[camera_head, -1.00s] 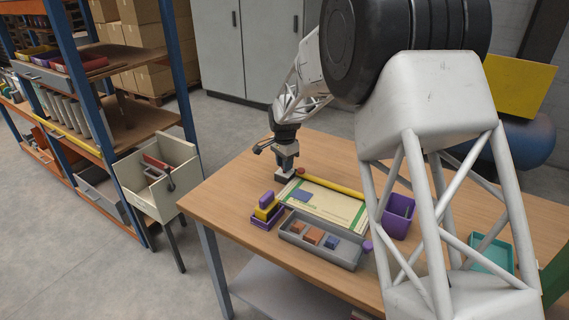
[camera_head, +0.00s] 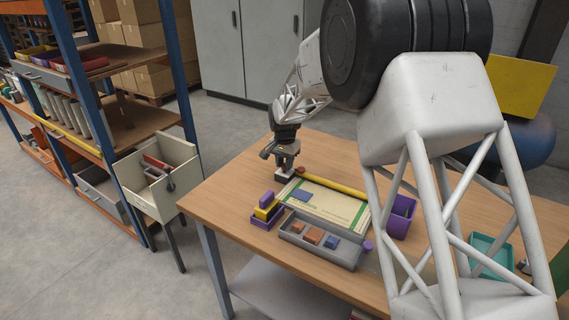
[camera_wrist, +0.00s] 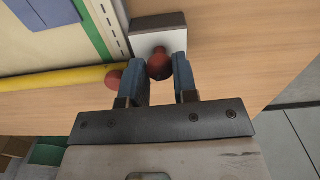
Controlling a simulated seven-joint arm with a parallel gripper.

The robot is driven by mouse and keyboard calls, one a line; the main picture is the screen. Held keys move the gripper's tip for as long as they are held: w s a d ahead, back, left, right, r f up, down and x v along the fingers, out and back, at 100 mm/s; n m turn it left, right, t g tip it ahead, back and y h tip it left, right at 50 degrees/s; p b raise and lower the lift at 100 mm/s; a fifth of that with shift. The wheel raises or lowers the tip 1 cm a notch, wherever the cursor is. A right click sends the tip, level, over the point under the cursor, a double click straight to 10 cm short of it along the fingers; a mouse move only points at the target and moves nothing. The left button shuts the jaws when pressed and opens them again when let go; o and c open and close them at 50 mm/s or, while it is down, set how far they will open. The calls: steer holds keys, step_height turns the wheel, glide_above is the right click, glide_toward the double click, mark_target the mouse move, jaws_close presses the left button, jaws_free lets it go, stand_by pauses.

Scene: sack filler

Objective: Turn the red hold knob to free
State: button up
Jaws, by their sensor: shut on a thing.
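The red hold knob (camera_wrist: 159,66) stands on a small block with a pale top and dark side (camera_wrist: 160,37), seen in the wrist view. My gripper (camera_wrist: 160,60) has one blue-grey finger on each side of the knob and is shut on it. In the head view my gripper (camera_head: 286,163) points down at the far left part of the table, over the dark block (camera_head: 285,178). The fingers partly hide the knob there, and I cannot read its setting.
A yellow bar (camera_head: 335,185) with a red end (camera_wrist: 113,78) lies close beside the gripper, along a cream board (camera_head: 325,204). A grey tray (camera_head: 342,260), a purple-and-yellow holder (camera_head: 265,216) and a purple bin (camera_head: 399,217) stand nearby. The table's left edge is bare.

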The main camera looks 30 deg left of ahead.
mark_target(284, 164)
steer(key=n, duration=1.3)
steer(key=shift+n, duration=0.3)
steer(key=shift+r, duration=0.1)
steer(key=o, duration=0.9)
steer(key=shift+r, duration=3.85)
